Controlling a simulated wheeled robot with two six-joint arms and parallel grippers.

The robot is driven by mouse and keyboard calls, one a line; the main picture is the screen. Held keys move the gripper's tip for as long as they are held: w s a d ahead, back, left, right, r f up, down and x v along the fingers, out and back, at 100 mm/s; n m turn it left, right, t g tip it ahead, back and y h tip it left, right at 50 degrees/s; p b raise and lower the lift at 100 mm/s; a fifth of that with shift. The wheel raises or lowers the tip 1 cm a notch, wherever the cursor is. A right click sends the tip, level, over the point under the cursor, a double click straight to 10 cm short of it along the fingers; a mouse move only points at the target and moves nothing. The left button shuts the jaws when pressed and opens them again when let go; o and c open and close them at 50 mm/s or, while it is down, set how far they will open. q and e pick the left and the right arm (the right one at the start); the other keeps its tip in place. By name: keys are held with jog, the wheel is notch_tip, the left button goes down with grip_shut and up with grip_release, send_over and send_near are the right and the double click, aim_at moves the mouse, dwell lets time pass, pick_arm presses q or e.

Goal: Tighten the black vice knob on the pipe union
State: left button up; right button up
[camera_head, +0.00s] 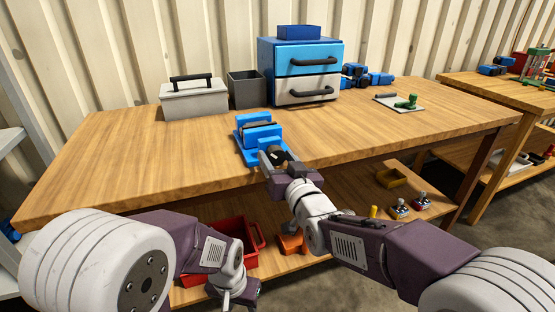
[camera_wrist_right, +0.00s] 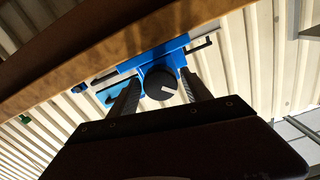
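The blue vice (camera_head: 252,147) stands at the front edge of the workbench; it also shows in the right wrist view (camera_wrist_right: 172,50). Its round black knob (camera_wrist_right: 160,84) has a pale mark and faces my right gripper. My right gripper (camera_head: 279,160) is at the vice's front. In the right wrist view its two dark fingers are apart, one on each side of the knob, with small gaps visible. A dark piece (camera_head: 259,127) shows between the vice's blue parts; I cannot tell if it is the pipe union. My left gripper (camera_head: 240,296) hangs low before the bench, its fingers unclear.
On the wooden bench (camera_head: 120,165) stand a grey toolbox (camera_head: 194,103), a dark bin (camera_head: 246,90) and a blue drawer cabinet (camera_head: 300,70). A board with a green part (camera_head: 406,104) lies at right. A red crate (camera_head: 236,232) sits on the shelf below. The bench's left part is clear.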

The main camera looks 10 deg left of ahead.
jog(key=c, duration=1)
jog(key=m+b, duration=0.2)
jog(key=m, duration=0.2)
jog(key=shift+f, duration=0.15)
jog(key=shift+m+b, duration=1.3)
jog(key=shift+m, duration=1)
jog(key=o, duration=1.4)
